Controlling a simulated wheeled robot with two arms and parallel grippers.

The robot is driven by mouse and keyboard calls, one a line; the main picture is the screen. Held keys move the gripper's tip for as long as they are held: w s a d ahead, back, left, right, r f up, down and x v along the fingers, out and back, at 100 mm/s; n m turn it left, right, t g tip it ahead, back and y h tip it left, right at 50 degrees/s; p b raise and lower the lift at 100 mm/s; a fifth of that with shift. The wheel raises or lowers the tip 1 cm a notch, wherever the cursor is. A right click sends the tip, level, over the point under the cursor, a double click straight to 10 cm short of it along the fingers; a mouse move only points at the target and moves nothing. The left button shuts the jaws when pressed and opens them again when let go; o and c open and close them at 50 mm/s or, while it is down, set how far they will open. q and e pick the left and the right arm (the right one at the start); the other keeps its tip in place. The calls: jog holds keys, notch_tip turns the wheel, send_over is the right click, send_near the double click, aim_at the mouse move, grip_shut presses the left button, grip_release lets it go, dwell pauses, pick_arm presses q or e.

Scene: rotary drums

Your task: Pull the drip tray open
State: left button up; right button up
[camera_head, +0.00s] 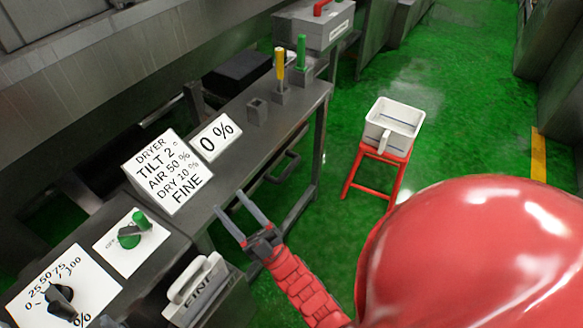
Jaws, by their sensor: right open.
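A dark bar handle (286,166) shows below the front edge of the grey bench (310,100); it may belong to the drip tray, whose body I cannot make out in the shade under the bench top. My right gripper (228,201) is open and empty. Its two grey fingers point up and left, near the bench's front edge, to the left of the handle and apart from it in the picture. My left gripper is not in view.
A sign with dryer settings (165,170) and a "0 %" sign (214,137) stand on the bench. A white container (398,118) sits on a red stool (374,177). Green floor (455,85) is open beyond.

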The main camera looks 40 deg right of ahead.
jog(key=w+d+f+n+g+h+b, duration=0.1)
jog(key=w+d+f+g+h+b, duration=0.15)
jog(key=w+f, duration=0.35)
jog(key=n+g+h+b, duration=0.2)
jog(key=g+h+b, duration=0.45)
jog(key=h, duration=0.75)
send_near(289, 170)
jog(key=shift+g, duration=0.9)
jog(key=shift+p+x, duration=1.05)
jog(key=shift+x, duration=4.4)
jog(key=shift+r, duration=0.25)
grip_shut()
